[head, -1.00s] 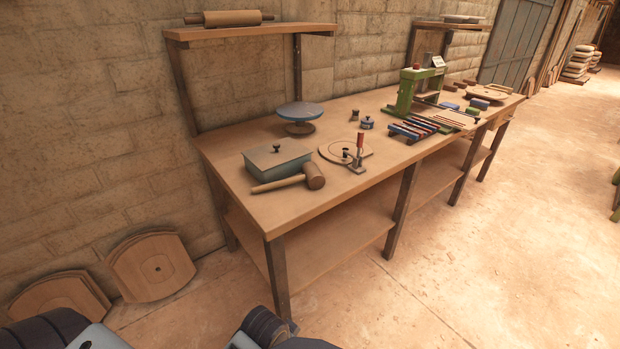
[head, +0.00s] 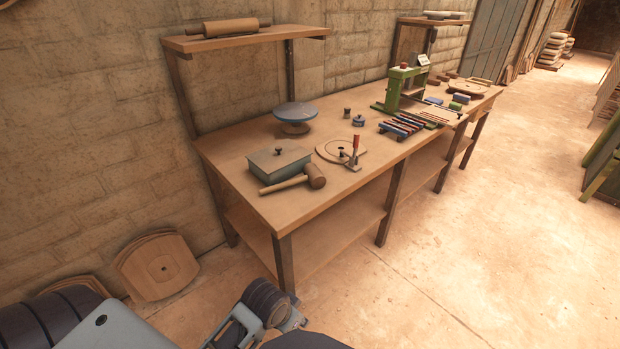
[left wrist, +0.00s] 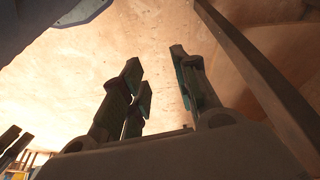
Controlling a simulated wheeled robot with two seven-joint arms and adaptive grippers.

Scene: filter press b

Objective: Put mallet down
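The wooden mallet (head: 296,181) lies on its side on the workbench (head: 262,205), near the front left corner. Its head points right and its handle runs left along the front of a grey-blue lidded box (head: 279,163). No gripper touches it. My left gripper (left wrist: 160,68) shows in the left wrist view with its fingers apart and nothing between them. In the head view my arm parts are low in the picture, in front of the bench and well apart from the mallet; fingertips are not clear there. I cannot make out my right gripper.
A round board with a red-handled clamp (head: 353,155), a blue turntable (head: 296,116) and a green press (head: 398,88) stand on the bench. Wooden boards (head: 158,265) lean on the wall at left. Open floor (head: 450,250) lies to the right.

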